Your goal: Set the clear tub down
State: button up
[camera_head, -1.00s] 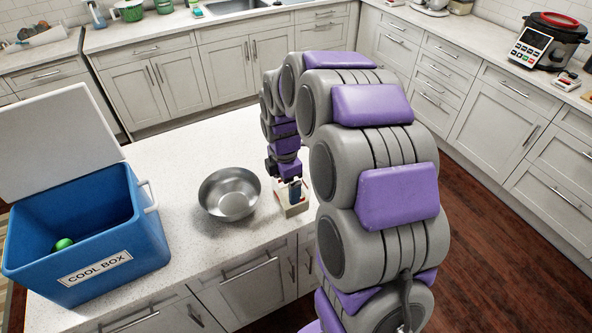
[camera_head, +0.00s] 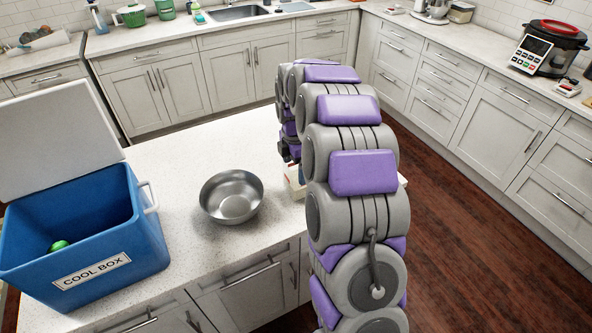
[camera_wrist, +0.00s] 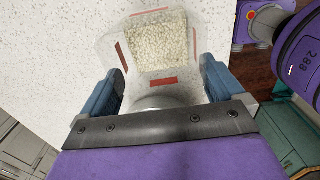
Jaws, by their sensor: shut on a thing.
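The clear tub (camera_wrist: 130,50), with pale grainy contents and red strips on it, sits between the two blue-grey fingers of my gripper (camera_wrist: 163,72) in the wrist view. My gripper is shut on it. In the head view the tub (camera_head: 292,180) shows only as a pale piece with a red mark, at the right part of the island counter, mostly hidden behind my arm. My gripper is largely hidden there too. Whether the tub touches the counter or hangs just above it, I cannot tell.
The island counter (camera_head: 200,158) is clear behind the steel bowl (camera_head: 231,196), which stands left of the tub. An open blue cool box (camera_head: 85,240) with a green item (camera_head: 60,245) inside is at the left. The island's right edge lies close to the tub.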

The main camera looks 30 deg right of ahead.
jog(key=shift+a+f, duration=0.15)
jog(key=shift+f, duration=0.6)
jog(key=shift+d, duration=0.35)
jog(key=o, duration=1.5)
jog(key=shift+d, duration=0.15)
jog(key=shift+a, duration=0.2)
notch_tip(320, 180, up, 12)
jog(key=p, duration=0.3)
jog(key=s+a+r+m, duration=0.2)
jog(key=s+a+m, duration=0.25)
jog(key=s, duration=0.45)
jog(key=s+a+r+m, duration=0.3)
jog(key=s+a, duration=0.3)
jog(key=s, duration=0.2)
jog(key=s+a+f+m, duration=0.1)
jog(key=s+m, duration=0.2)
jog(key=s, duration=0.4)
jog(key=s+a+f+m+g, duration=0.1)
jog(key=s+m, duration=0.3)
jog(key=s, duration=0.4)
jog(key=s+a+f+m, duration=0.2)
jog(key=s+m, duration=0.2)
jog(key=s, duration=0.4)
jog(key=shift+a+f+g, duration=0.2)
jog(key=shift+f+g, duration=0.05)
jog(key=shift+g, duration=0.15)
